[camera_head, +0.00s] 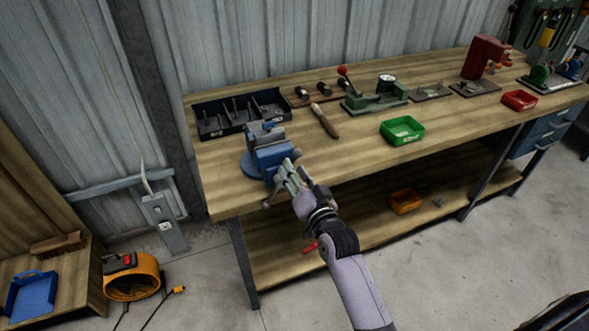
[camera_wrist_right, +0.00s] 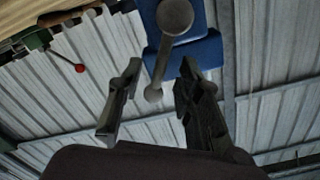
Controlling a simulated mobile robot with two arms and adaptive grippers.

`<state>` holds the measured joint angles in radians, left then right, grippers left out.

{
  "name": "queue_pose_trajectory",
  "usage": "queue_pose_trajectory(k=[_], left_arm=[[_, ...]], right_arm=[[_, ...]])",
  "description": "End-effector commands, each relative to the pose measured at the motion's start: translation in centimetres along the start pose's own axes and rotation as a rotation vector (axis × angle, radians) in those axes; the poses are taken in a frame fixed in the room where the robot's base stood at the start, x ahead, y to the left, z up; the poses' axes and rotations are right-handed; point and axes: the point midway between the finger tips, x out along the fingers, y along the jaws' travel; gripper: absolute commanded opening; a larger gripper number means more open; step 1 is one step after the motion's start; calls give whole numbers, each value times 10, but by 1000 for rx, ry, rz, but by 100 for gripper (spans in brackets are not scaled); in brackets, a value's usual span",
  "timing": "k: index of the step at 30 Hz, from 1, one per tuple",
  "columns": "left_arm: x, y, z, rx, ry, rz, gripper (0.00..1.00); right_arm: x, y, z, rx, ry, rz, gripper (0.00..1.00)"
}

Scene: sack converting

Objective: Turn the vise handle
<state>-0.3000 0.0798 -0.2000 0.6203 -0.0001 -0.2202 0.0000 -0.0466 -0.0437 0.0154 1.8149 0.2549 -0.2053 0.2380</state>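The blue vise (camera_head: 268,154) stands at the front left corner of the wooden workbench. In the right wrist view, the vise's blue body (camera_wrist_right: 188,48) is at the top. The grey vise handle (camera_wrist_right: 164,62) is a bar with a rounded end and hangs down from the screw's round head. My right gripper (camera_head: 289,170) is at the front of the vise and partly hides its handle side. In the wrist view, the right gripper (camera_wrist_right: 160,68) is open, with the handle's lower end showing between its two fingers, apart from both. My left gripper is not in view.
On the workbench (camera_head: 365,144), a black divided tray (camera_head: 208,133) lies behind the vise. A brush (camera_head: 324,121), a green bin (camera_head: 402,130) and a green press (camera_head: 375,100) stand to the right. The lower shelf (camera_head: 280,251) is below my right arm.

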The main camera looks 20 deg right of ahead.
Motion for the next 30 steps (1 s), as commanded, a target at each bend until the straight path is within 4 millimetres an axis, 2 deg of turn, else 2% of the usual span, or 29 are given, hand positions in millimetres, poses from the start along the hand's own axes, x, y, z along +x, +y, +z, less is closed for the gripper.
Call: queue_pose_trajectory(k=[3, 11, 26, 30], left_arm=[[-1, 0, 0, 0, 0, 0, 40], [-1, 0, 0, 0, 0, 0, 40], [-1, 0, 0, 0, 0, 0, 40], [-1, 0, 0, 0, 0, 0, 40]], right_arm=[[6, 0, 0, 0, 0, 0, 32], [7, 0, 0, 0, 0, 0, 32], [7, 0, 0, 0, 0, 0, 0], [7, 0, 0, 0, 0, 0, 0]])
